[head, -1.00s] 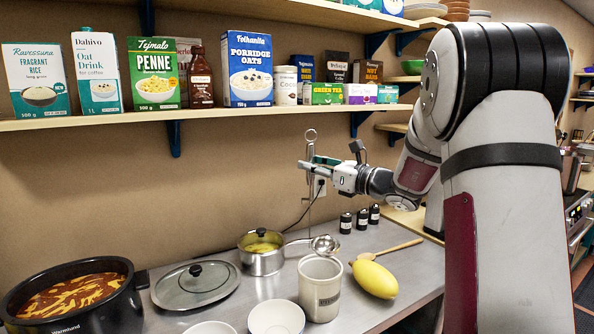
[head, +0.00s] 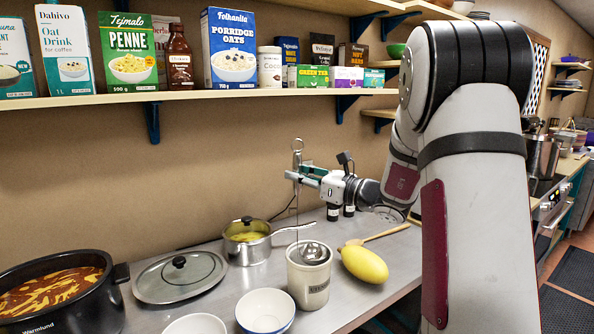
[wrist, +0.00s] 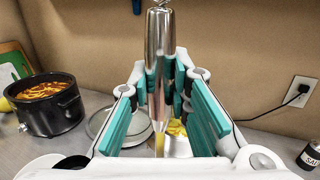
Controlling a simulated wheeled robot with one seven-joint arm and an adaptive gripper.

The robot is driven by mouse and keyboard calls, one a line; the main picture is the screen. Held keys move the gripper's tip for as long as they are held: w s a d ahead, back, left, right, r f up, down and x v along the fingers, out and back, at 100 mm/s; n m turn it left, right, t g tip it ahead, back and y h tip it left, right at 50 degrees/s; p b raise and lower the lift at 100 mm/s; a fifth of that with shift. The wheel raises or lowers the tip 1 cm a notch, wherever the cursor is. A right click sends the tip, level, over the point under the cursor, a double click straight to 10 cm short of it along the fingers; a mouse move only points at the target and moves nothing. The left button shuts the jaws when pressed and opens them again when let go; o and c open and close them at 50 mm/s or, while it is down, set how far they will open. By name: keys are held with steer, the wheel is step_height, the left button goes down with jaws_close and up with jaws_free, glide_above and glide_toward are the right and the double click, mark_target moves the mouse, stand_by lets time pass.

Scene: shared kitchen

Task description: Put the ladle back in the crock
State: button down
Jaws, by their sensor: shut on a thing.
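The ladle (head: 315,252) is shiny metal with a long handle and a ring at its top end. It hangs nearly upright, bowl down. My gripper (head: 297,176) is shut on its upper handle; the wrist view shows the handle of the ladle (wrist: 160,45) between the teal finger pads. The crock (head: 308,285) is cream with dark lettering and stands upright on the counter. The ladle's bowl is at the crock's mouth, overlapping the far rim in the head view. I cannot tell whether it is just above or slightly inside. The crock's inside is mostly hidden.
A saucepan (head: 243,252) stands behind left of the crock, its handle pointing right. A yellow melon-like fruit (head: 364,265) and a wooden spoon (head: 385,233) lie to the right. Bowls (head: 265,312), a glass lid (head: 180,278) and a black slow cooker (head: 75,300) are left. A shelf (head: 230,94) runs above.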

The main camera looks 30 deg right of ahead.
step_height(320, 180, down, 10)
steer(key=b, duration=0.4)
steer(key=shift+r, duration=0.2)
stand_by(0.4)
steer(key=c, duration=1.4)
jaws_free()
steer(key=shift+o, duration=0.4)
steer(key=o, duration=1.3)
steer(key=shift+s, duration=0.1)
steer(key=shift+p+v, duration=1.2)
steer(key=shift+v, duration=4.25)
